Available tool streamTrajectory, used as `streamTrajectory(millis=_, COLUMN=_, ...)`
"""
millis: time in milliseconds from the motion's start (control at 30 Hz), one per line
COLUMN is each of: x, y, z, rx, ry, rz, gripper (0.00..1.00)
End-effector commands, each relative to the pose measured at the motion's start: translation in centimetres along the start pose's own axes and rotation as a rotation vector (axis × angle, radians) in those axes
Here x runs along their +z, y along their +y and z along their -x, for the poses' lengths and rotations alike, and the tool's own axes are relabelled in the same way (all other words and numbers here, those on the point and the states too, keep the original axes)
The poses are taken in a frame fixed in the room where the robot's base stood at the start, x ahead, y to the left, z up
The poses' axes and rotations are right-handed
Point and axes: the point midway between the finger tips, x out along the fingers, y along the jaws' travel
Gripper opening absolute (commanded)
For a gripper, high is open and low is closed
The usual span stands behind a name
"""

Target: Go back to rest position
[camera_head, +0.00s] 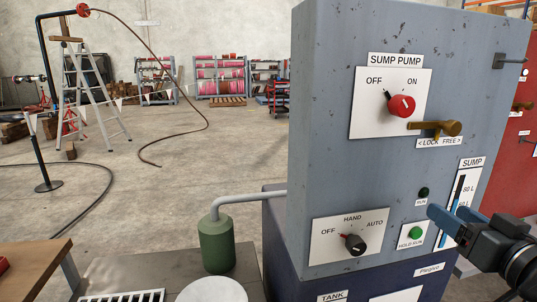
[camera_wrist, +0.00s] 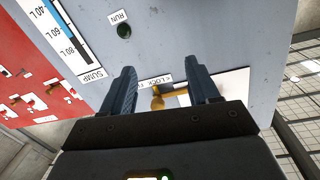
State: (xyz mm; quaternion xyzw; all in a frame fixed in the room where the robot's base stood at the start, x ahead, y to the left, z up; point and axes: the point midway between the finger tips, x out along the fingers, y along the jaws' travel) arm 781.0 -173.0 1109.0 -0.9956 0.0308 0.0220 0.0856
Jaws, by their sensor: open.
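My gripper (camera_head: 434,212) is at the lower right of the head view, in front of the grey control cabinet (camera_head: 330,130), near the sump gauge (camera_head: 460,205). In the wrist view its two dark fingers (camera_wrist: 159,70) stand apart with nothing held between them. The brass lever (camera_head: 438,128) above the LOCK/FREE label lies roughly level; it also shows beyond the fingers in the wrist view (camera_wrist: 158,100). Whether the fingers touch the cabinet cannot be told.
A black OFF/HAND/AUTO selector (camera_head: 355,244), a green HOLD RUN button (camera_head: 415,233) and a dark RUN lamp (camera_head: 423,192) are on the cabinet. A green cylinder (camera_head: 216,243) with a grey pipe stands left of it. A red cabinet (camera_head: 510,150) is behind right.

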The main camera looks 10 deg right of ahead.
Motion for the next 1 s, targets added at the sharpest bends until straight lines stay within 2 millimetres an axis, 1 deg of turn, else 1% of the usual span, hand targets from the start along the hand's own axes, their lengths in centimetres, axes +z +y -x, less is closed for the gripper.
streamTrajectory(millis=33, x=2.4, y=-0.8, z=0.9, rx=0.011, ry=-0.019, rz=-0.019, gripper=0.6)
streamTrajectory(millis=100, x=4.8, y=-1.7, z=2.1, rx=0.031, ry=-0.032, rz=-0.037, gripper=0.6)
streamTrajectory(millis=167, x=6.8, y=-2.4, z=3.3, rx=0.047, ry=-0.043, rz=-0.047, gripper=0.6)
streamTrajectory(millis=200, x=8.1, y=-2.9, z=4.1, rx=0.057, ry=-0.051, rz=-0.053, gripper=0.6)
streamTrajectory(millis=267, x=9.9, y=-3.6, z=5.5, rx=0.071, ry=-0.065, rz=-0.059, gripper=0.6)
streamTrajectory(millis=300, x=11.1, y=-4.1, z=6.5, rx=0.08, ry=-0.073, rz=-0.059, gripper=0.6)
streamTrajectory(millis=367, x=12.7, y=-4.8, z=8.2, rx=0.091, ry=-0.085, rz=-0.059, gripper=0.6)
streamTrajectory(millis=400, x=13.7, y=-5.2, z=9.3, rx=0.098, ry=-0.094, rz=-0.059, gripper=0.6)
streamTrajectory(millis=467, x=15.0, y=-5.9, z=11.0, rx=0.106, ry=-0.106, rz=-0.052, gripper=0.6)
streamTrajectory(millis=500, x=15.8, y=-6.3, z=12.2, rx=0.11, ry=-0.114, rz=-0.047, gripper=0.6)
streamTrajectory(millis=567, x=16.9, y=-7.0, z=14.1, rx=0.115, ry=-0.126, rz=-0.037, gripper=0.6)
streamTrajectory(millis=700, x=18.9, y=-8.3, z=18.7, rx=0.115, ry=-0.154, rz=-0.006, gripper=0.6)
streamTrajectory(millis=867, x=20.1, y=-9.7, z=24.1, rx=0.096, ry=-0.182, rz=0.042, gripper=0.6)
streamTrajectory(millis=1000, x=20.2, y=-10.7, z=28.7, rx=0.061, ry=-0.203, rz=0.091, gripper=0.6)
